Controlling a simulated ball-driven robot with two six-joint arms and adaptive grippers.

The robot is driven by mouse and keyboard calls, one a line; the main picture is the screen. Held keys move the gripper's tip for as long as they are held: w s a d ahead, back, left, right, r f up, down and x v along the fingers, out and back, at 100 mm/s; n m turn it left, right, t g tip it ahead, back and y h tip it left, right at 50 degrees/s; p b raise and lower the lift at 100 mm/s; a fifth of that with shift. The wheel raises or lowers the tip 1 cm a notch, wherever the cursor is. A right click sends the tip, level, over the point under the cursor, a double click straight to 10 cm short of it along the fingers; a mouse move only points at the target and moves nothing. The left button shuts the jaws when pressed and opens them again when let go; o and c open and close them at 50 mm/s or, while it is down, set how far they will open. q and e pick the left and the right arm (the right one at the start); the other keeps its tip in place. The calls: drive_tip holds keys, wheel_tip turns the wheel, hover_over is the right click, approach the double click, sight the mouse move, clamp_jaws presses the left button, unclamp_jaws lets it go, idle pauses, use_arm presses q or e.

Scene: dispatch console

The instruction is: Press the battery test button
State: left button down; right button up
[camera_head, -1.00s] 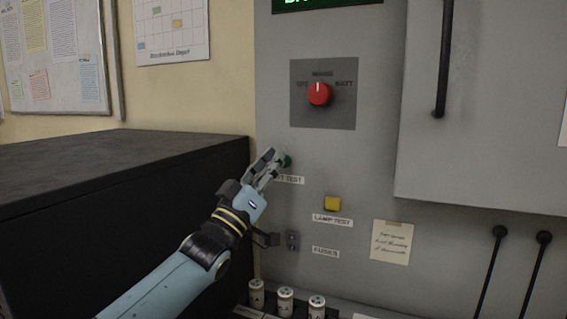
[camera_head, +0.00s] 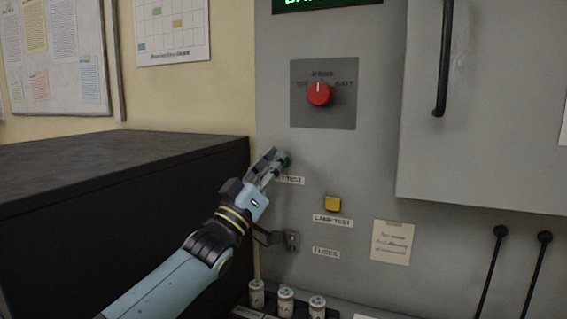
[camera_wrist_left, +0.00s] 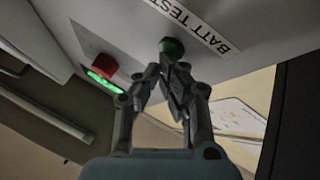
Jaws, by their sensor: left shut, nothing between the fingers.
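The battery test button is a green round button (camera_head: 286,160) on the grey console panel (camera_head: 370,165), above a partly covered label. It also shows in the left wrist view as a green button (camera_wrist_left: 172,46) beside the label "BATT TEST" (camera_wrist_left: 190,22). My left gripper (camera_head: 275,158) is shut and empty, with its fingertips at the button in the head view. In the left wrist view the fingertips (camera_wrist_left: 168,68) are very close to the button; I cannot tell whether they touch it. My right gripper is not in view.
A red selector knob (camera_head: 319,94) sits above on the panel. A yellow lamp test button (camera_head: 333,204) is to the lower right. Several white fuses (camera_head: 286,300) stand below. A dark cabinet (camera_head: 120,200) is on the left. A grey box with a black handle (camera_head: 443,60) juts out at right.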

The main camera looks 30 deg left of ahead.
use_arm(q)
drive_tip(key=shift+s, duration=0.1)
drive_tip(key=shift+s+d+p, duration=0.1)
drive_tip(key=shift+s+p, duration=0.4)
drive_tip(key=shift+s, duration=0.2)
drive_tip(key=shift+s+d+p, duration=0.1)
drive_tip(key=shift+s+p, duration=1.2)
drive_tip(key=shift+s, duration=1.2)
idle(4.3)
